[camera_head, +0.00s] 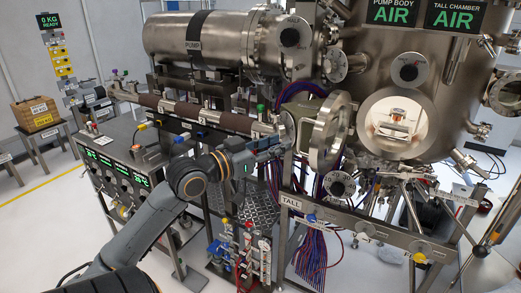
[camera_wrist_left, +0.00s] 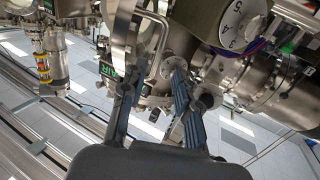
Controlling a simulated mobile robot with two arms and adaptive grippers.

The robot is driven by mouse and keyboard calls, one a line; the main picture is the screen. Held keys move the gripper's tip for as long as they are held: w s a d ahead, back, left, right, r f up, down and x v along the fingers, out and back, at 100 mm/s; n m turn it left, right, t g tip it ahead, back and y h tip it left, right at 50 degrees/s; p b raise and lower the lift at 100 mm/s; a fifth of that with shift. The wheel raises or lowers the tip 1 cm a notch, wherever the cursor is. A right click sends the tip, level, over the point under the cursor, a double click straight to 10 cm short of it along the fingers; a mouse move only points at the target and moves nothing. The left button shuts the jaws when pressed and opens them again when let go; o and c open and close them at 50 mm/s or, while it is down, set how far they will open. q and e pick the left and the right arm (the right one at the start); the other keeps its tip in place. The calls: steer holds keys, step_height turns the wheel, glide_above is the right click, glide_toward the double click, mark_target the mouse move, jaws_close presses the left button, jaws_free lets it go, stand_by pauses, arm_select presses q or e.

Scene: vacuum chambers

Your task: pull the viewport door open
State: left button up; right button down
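The viewport door (camera_head: 330,130) is a thick round metal ring with glass. In the head view it stands swung out to the left of the lit round port (camera_head: 372,140) of the tall chamber (camera_head: 450,85), so the port is uncovered. My left gripper (camera_head: 280,143) is just left of the door's outer edge; whether it touches the door is too small to tell. In the left wrist view my left gripper (camera_wrist_left: 155,92) has its two fingers apart, with a bent metal rod (camera_wrist_left: 157,45) beyond them. No grip on anything shows. My right gripper is not in view.
A pump cylinder (camera_head: 190,38) and a long brown-banded pipe (camera_head: 200,113) lie behind my left arm. Blue and red cables (camera_head: 312,235) hang below the door. A frame rail marked TALL (camera_head: 350,222) runs below the port. Open floor lies at the left.

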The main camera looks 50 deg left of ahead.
arm_select(q)
steer(key=shift+s+a, duration=0.2)
steer(key=shift+s, duration=2)
